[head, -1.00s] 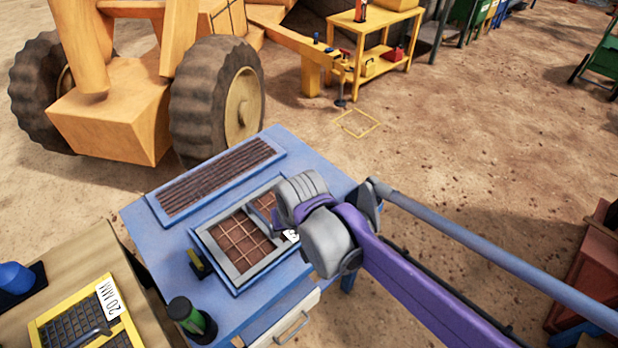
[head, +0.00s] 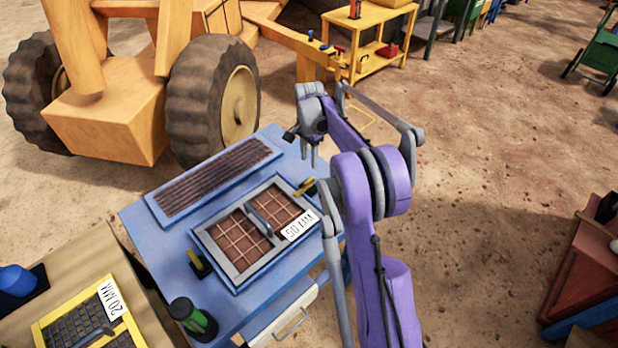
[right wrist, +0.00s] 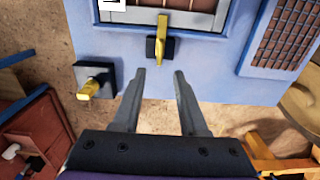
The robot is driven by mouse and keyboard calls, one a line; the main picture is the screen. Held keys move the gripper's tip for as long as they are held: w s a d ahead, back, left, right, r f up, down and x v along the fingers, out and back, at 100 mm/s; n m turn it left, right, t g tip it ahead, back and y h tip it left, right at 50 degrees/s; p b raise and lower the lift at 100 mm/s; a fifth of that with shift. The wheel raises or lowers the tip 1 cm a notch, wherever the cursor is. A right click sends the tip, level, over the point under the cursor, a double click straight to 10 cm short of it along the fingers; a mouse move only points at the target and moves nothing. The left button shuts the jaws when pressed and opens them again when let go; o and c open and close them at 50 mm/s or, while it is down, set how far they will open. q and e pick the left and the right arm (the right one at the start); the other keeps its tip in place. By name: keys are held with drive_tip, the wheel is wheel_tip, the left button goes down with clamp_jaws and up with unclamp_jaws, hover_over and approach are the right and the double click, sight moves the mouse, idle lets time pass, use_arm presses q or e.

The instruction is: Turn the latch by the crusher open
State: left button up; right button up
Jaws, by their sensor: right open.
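A latch with a yellow handle on a black base (head: 305,187) sits on the blue table beside the right edge of the framed grate. It also shows in the right wrist view (right wrist: 162,40), its handle lying across the grate's frame. My right gripper (head: 309,156) is above the table's right side, fingers pointing down, near this latch and apart from it. In the right wrist view its fingers (right wrist: 159,75) are spread and empty, with the latch beyond the tips. A second yellow-handled latch (head: 198,262) is at the grate's left side. My left gripper is out of view.
The grate (head: 232,278) carries a 50 MM label and a grey bar. A black block with a yellow knob (right wrist: 96,85) stands near the gripper. A ribbed panel (head: 215,178), a green-black cylinder (head: 192,318) and a yellow 20 MM screen (head: 50,318) are around.

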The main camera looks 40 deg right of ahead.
sight(309, 180)
wheel_tip(309, 180, down, 10)
idle(0.4)
clamp_jaws()
